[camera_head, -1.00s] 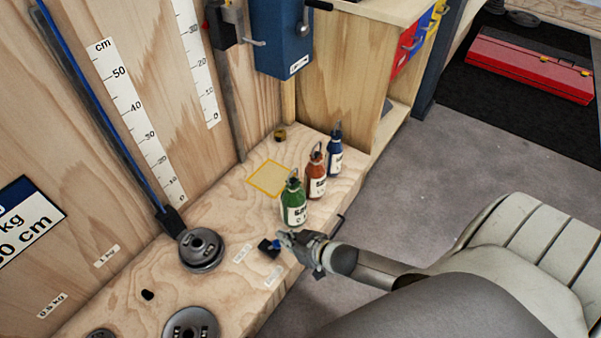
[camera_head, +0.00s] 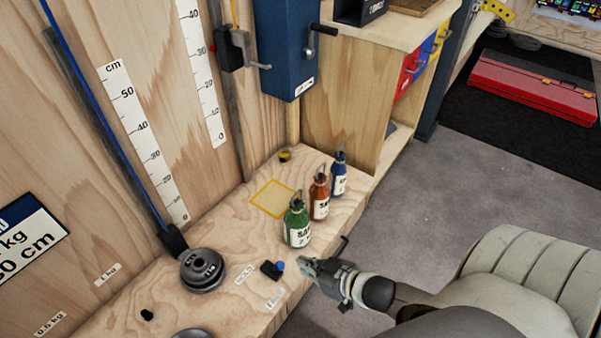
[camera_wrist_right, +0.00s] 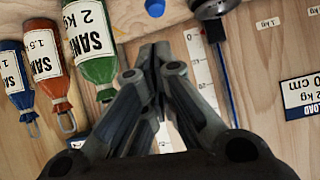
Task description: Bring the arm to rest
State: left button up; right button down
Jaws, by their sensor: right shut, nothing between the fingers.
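My right gripper (camera_head: 312,268) is shut and empty, in front of the wooden bench (camera_head: 225,297) near its front edge, just right of a small black piece with a blue knob (camera_head: 272,270). In the right wrist view its closed fingers (camera_wrist_right: 158,62) fill the middle. The green bottle (camera_head: 297,226) stands on the bench just beyond the gripper, apart from it. My right arm comes in from the lower right. My left gripper is not in view.
A red bottle (camera_head: 319,195) and a blue bottle (camera_head: 339,176) stand behind the green one. Round metal weights (camera_head: 203,270) sit on the bench at left. A yellow square outline (camera_head: 272,198) is bare. A red toolbox (camera_head: 533,87) lies at the upper right; open grey floor (camera_head: 470,180) lies between.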

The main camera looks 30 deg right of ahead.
pick_arm(q)
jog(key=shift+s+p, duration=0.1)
jog(key=shift+p, duration=0.35)
pick_arm(e)
jog(key=s+a+f+g+h+p, duration=0.2)
jog(key=s+f+g+p, duration=0.15)
jog(key=s+f, duration=0.35)
jog(key=s+a+f+g+h+p, duration=0.1)
jog(key=s+a+f+g+p, duration=0.15)
jog(key=s+f+g, duration=0.35)
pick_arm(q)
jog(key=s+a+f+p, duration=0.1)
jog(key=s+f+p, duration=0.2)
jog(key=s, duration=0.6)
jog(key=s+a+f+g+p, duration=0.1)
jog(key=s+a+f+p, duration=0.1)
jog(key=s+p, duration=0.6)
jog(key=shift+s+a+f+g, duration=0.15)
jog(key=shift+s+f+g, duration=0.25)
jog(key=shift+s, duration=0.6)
pick_arm(e)
jog(key=s+d+f, duration=0.1)
jog(key=s+f, duration=0.1)
jog(key=s, duration=0.6)
jog(key=s+d+f, duration=0.1)
jog(key=s+d, duration=0.1)
jog(key=s, duration=0.7)
jog(key=shift+f, duration=0.35)
